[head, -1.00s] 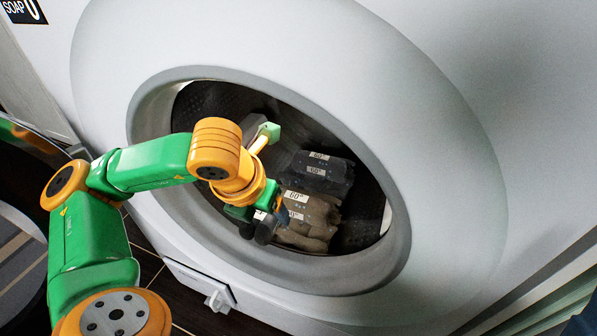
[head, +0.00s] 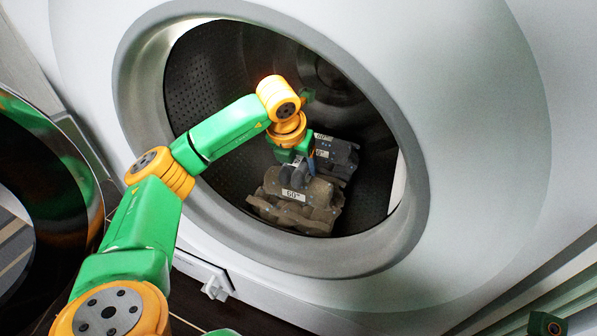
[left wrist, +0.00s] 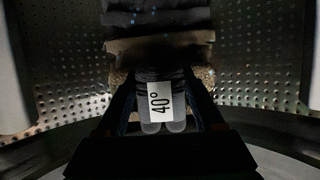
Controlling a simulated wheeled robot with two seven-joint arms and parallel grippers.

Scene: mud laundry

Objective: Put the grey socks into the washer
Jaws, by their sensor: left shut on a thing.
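The washer (head: 480,150) fills the head view with its round opening facing me. My left gripper (head: 298,180) is inside the drum (head: 210,95), pointing down over the laundry. In the left wrist view, the gripper (left wrist: 162,98) is shut on a pair of grey socks (left wrist: 178,112) with a white 40° label. In the head view the held socks are mostly hidden by the gripper and cannot be told clearly from the laundry around them.
Brown folded laundry (head: 310,212) with a 60° label and a darker bundle (head: 340,158) lie in the drum. The opening's rim (head: 408,185) surrounds my left arm. A round dark door (head: 40,190) stands open at left. The drum's left side is clear.

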